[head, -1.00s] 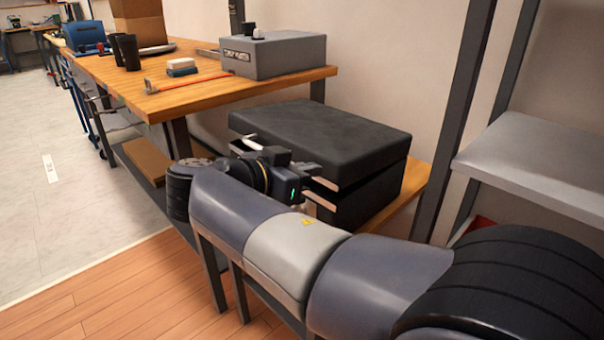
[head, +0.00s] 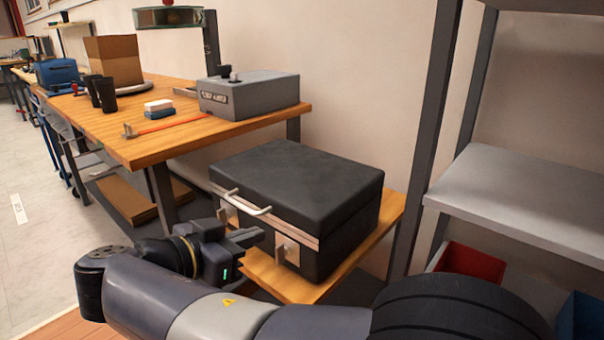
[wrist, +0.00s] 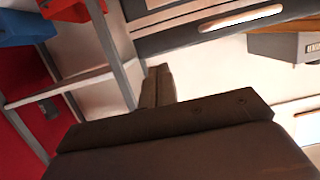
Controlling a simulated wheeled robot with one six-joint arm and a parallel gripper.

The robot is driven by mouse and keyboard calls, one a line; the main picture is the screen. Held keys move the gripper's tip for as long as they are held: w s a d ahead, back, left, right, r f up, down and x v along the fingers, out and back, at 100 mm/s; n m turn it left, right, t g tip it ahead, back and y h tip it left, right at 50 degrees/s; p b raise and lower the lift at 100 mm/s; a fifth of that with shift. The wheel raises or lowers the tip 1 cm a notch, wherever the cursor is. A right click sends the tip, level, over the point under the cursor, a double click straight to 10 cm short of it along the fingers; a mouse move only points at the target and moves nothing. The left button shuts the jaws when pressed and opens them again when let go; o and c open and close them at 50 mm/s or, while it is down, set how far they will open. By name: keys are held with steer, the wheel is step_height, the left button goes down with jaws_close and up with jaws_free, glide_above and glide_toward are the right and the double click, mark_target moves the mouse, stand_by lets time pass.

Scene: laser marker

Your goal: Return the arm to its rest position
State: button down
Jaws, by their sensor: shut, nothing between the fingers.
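My gripper (head: 250,238) is shut and empty, held out in front of a black case (head: 300,185). In the head view it points right and stands at the case's front left, apart from it as far as I can see. The case has a white handle (head: 247,203) on its front edge, metal latches, and its lid is down. In the wrist view my gripper's dark fingers (wrist: 158,88) are together, with the case's handle (wrist: 242,18) beyond them at the top. My arm runs along the bottom of the head view.
The case stands on a low wooden shelf (head: 300,288). A wooden table (head: 150,147) behind it bears a grey box (head: 250,95), black cups and a cardboard box. At right is a grey shelf (head: 520,195) with a red bin (head: 468,263) and a blue bin (head: 580,318) below.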

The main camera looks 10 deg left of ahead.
steer(key=shift+w+d, duration=0.1)
steer(key=w+d+b, duration=0.3)
steer(key=w+d, duration=0.2)
steer(key=w, duration=0.3)
steer(key=shift+d+r, duration=0.2)
steer(key=shift+r, duration=0.15)
